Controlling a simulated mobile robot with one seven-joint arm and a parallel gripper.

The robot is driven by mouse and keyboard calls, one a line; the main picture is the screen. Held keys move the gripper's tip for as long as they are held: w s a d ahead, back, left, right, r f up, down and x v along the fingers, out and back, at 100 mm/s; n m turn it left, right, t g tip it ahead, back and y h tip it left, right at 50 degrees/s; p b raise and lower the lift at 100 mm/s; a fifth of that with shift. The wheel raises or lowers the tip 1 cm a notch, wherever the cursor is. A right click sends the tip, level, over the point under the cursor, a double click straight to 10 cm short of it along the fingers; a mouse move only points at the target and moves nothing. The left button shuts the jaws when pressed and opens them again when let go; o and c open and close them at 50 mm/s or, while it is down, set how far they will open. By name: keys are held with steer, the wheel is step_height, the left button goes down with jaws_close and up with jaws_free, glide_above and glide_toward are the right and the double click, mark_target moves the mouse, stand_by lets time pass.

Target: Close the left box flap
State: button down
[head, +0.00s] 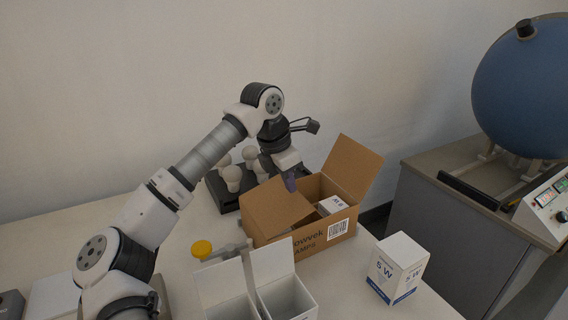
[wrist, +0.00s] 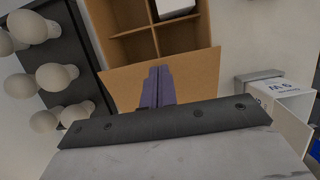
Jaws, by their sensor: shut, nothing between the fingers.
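The open cardboard box (head: 309,243) stands on the table in the head view. Its left flap (head: 274,209) slants at the left end of the box, and its right flap (head: 353,168) stands up and leans outward. My gripper (head: 290,184) is shut and empty, with its fingertips pointing down beside the left flap. In the wrist view the purple fingers (wrist: 157,84) lie in front of the left flap (wrist: 197,76); I cannot tell whether they touch it. Box dividers (wrist: 133,46) show beyond the flap. A white carton (head: 331,205) sits inside the box.
A dark rack with several white bulbs (head: 232,177) stands behind the box to the left. A white 5 W carton (head: 398,268) stands front right, and open white cartons (head: 284,291) stand in front. A yellow-topped item (head: 202,249) is at left. A blue sphere (head: 524,88) stands far right.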

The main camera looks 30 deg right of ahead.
mark_target(295, 193)
steer(key=shift+d+f, duration=0.15)
steer(key=shift+f, duration=0.25)
steer(key=shift+f, duration=0.1)
steer(key=b+x, duration=0.1)
steer(key=x, duration=0.2)
steer(key=shift+d+f+b, duration=0.1)
steer(key=shift+d+b, duration=0.15)
steer(key=shift+b, duration=0.15)
steer(key=shift+r+p, duration=0.9)
steer(key=shift+r, duration=0.3)
step_height(295, 193, up, 13)
steer(key=p, duration=0.1)
steer(key=shift+a+r, duration=0.15)
